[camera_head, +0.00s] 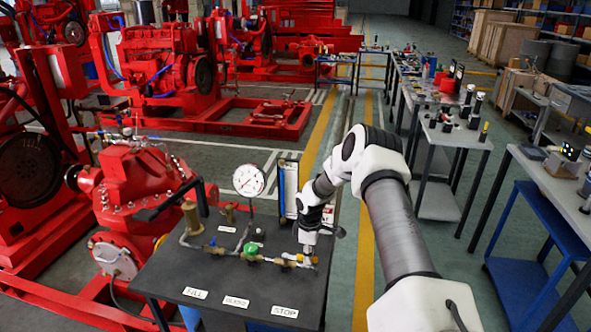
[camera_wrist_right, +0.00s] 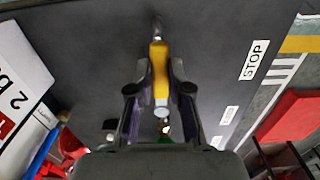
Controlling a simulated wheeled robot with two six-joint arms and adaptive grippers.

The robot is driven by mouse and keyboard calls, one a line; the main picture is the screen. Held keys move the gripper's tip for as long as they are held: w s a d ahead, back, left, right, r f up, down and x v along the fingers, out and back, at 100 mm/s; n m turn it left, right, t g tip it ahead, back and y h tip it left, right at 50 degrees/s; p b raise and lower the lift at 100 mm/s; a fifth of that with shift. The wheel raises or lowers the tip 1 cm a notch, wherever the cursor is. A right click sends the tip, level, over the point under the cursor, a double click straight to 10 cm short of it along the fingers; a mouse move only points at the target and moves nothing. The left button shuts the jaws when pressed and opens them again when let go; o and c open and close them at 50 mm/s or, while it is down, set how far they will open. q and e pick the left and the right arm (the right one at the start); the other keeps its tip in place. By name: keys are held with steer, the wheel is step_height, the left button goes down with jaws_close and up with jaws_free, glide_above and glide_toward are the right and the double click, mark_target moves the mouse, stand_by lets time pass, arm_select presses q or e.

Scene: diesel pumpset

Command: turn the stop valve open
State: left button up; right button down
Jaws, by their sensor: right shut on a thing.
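The stop valve's yellow lever (camera_wrist_right: 159,72) lies between the two fingers of my right gripper (camera_wrist_right: 159,70) in the right wrist view. The fingers are shut on it, one on each side. In the head view my right gripper (camera_head: 308,250) points down at the right end of the brass pipe line, above the STOP label (camera_head: 285,312), and hides much of the valve. A STOP label (camera_wrist_right: 254,60) also shows in the right wrist view. My left gripper is not in view.
The pipe line stands on a dark table (camera_head: 205,272) with a round gauge (camera_head: 249,180), a green valve part (camera_head: 251,248) and FILL and BLEED labels. A red pump (camera_head: 135,195) stands to the left. Workbenches (camera_head: 455,130) line the right side.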

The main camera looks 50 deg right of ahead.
stand_by(0.3)
steer(key=c, duration=1.1)
jaws_free()
steer(key=shift+w, duration=0.1)
step_height(320, 180, up, 12)
steer(key=shift+f, duration=0.1)
